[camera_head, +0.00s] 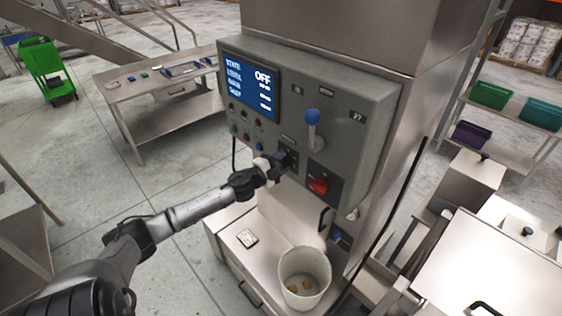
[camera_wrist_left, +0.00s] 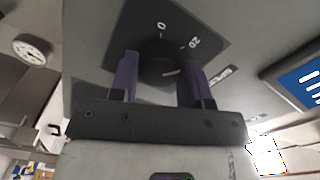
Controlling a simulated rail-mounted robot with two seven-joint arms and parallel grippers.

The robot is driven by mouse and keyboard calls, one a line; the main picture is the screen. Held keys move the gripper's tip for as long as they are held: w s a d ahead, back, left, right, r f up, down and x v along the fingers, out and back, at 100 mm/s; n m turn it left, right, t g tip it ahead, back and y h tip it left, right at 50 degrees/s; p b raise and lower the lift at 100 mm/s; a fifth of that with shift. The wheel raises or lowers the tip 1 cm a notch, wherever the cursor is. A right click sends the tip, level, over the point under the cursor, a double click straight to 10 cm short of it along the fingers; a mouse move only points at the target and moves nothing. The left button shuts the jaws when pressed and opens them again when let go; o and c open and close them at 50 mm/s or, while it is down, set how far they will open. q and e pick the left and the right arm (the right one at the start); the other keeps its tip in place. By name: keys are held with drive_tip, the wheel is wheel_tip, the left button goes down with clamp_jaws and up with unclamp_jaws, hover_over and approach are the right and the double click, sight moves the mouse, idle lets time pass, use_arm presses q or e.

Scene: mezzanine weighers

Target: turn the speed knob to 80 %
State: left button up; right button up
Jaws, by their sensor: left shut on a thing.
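The speed knob (camera_wrist_left: 165,55) is a dark round knob on a black dial plate (camera_wrist_left: 180,30) on the grey control panel. In the left wrist view the numbers 0 and 20 show on the plate; the other scale marks are hidden. My left gripper (camera_head: 282,162) has its purple fingers on either side of the knob and is shut on it; it also shows in the left wrist view (camera_wrist_left: 160,68). A short pale mark shows on the knob, but I cannot tell its exact setting. In the head view the gripper largely hides the knob. My right gripper is not in view.
The panel screen (camera_head: 249,88) reads OFF. A blue-knobbed lever (camera_head: 312,118) and a red rotary switch (camera_head: 319,185) sit right of the gripper. Several small buttons are to its left. A white bucket (camera_head: 304,262) stands below.

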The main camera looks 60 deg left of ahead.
use_arm(q)
drive_tip(key=m, duration=0.4)
drive_tip(key=shift+m, duration=0.3)
drive_tip(key=m, duration=0.4)
drive_tip(key=shift+m, duration=0.3)
drive_tip(key=m, duration=0.4)
drive_tip(key=shift+m, duration=0.3)
drive_tip(key=m, duration=0.4)
drive_tip(key=m+p, duration=0.1)
drive_tip(key=m, duration=0.3)
drive_tip(key=m+p, duration=0.1)
drive_tip(key=m, duration=0.2)
drive_tip(key=shift+r+m, duration=0.1)
drive_tip(key=shift+m, duration=0.3)
drive_tip(key=m+p, duration=0.1)
drive_tip(key=m, duration=0.3)
drive_tip(key=shift+m+p, duration=1.1)
drive_tip(key=shift+m, duration=1.1)
